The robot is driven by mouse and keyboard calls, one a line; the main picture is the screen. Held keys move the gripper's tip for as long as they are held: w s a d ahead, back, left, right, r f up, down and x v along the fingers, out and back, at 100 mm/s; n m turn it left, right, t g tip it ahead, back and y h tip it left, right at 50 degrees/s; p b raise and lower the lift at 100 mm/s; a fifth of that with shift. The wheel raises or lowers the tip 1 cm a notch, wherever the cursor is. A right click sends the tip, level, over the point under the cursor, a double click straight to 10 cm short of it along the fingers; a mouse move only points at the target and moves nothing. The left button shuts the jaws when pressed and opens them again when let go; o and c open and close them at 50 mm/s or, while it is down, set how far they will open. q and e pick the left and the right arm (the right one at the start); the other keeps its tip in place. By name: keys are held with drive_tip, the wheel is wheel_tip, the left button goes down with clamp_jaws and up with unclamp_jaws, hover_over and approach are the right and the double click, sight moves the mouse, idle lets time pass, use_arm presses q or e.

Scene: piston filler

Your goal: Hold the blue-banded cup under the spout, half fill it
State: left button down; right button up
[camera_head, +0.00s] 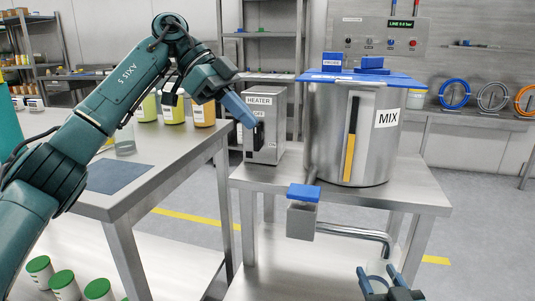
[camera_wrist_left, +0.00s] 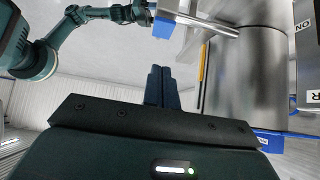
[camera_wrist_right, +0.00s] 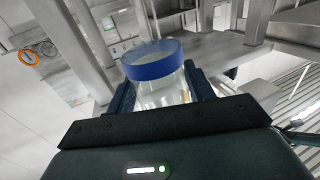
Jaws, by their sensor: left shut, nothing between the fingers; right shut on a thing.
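The clear blue-banded cup (camera_wrist_right: 155,85) stands between the fingers of my right gripper (camera_wrist_right: 160,95), which is shut on it. In the head view my right gripper (camera_head: 380,280) is at the bottom edge, its fingers either side of the cup's blue rim. The cup looks empty, though its lower part is hidden. The spout pipe (camera_head: 345,232) runs right from a metal block (camera_head: 301,222) with a blue top (camera_head: 303,192) and bends down just above the right gripper. My left gripper (camera_head: 240,108) is shut and empty, in front of the heater; its fingers show in the left wrist view (camera_wrist_left: 162,88).
The steel MIX tank (camera_head: 330,125) has a blue lid and a gauge, yellow in its lower part. The heater box (camera_head: 264,125) stands left of it on the steel stand (camera_head: 415,190). A side table (camera_head: 170,165) at left holds jars and a dark mat.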

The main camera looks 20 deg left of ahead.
use_arm(q)
hover_over(288, 191)
drive_tip(key=w+a, duration=0.1)
drive_tip(key=a, duration=0.1)
wheel_tip(288, 191, down, 7)
drive_tip(key=shift+f, duration=1.9)
drive_tip(key=shift+f, duration=0.95)
drive_tip(key=shift+d, duration=0.1)
drive_tip(key=d+r+v, duration=0.2)
drive_tip(key=v, duration=1.1)
